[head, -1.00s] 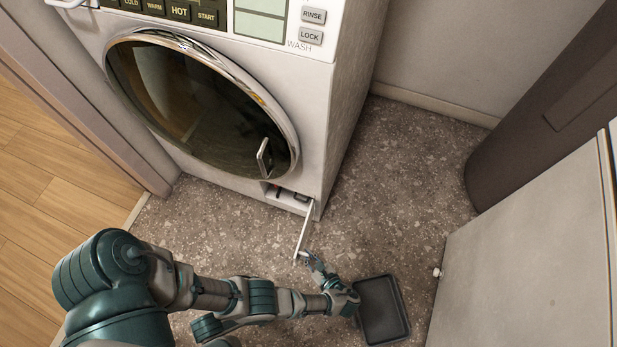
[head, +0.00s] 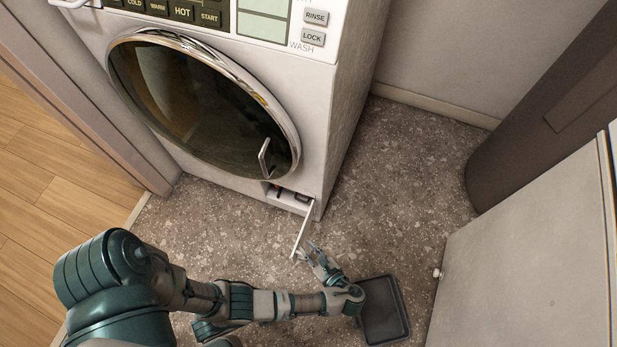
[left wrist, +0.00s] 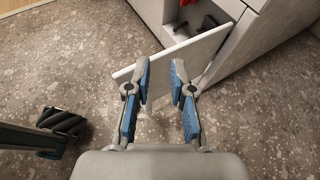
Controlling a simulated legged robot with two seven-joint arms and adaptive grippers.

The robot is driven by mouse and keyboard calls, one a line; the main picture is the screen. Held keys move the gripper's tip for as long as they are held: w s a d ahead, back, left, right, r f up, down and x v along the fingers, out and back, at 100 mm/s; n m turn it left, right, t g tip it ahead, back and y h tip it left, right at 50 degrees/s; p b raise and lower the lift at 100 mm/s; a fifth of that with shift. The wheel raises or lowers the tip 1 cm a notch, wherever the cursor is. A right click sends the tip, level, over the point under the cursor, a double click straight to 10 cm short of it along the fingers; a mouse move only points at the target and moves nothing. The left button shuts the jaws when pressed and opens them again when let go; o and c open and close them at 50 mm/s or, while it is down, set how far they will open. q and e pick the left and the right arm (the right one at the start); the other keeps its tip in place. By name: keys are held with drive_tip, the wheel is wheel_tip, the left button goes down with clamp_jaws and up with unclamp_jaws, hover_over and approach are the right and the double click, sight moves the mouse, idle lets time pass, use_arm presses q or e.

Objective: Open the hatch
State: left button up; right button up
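The hatch (head: 303,233) is a small white panel low at the right front corner of the washer. It stands swung out from its opening (head: 288,195), and dark and red parts show inside. In the left wrist view the hatch (left wrist: 205,50) lies just beyond my left gripper (left wrist: 160,68). My left gripper (head: 312,250) is beside the hatch's outer end, on its right in the head view. Its two blue-padded fingers are apart with nothing between them; whether a fingertip touches the panel I cannot tell. My right gripper is not in view.
The washer (head: 318,110) has a round glass door (head: 195,100) that is shut. A dark tray (head: 384,310) lies on the speckled floor near my left wrist. A white cabinet (head: 530,250) stands at the right. Floor between washer and cabinet is clear.

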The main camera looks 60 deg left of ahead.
use_arm(q)
drive_tip(key=shift+s+r, duration=0.2)
drive_tip(key=shift+r, duration=0.95)
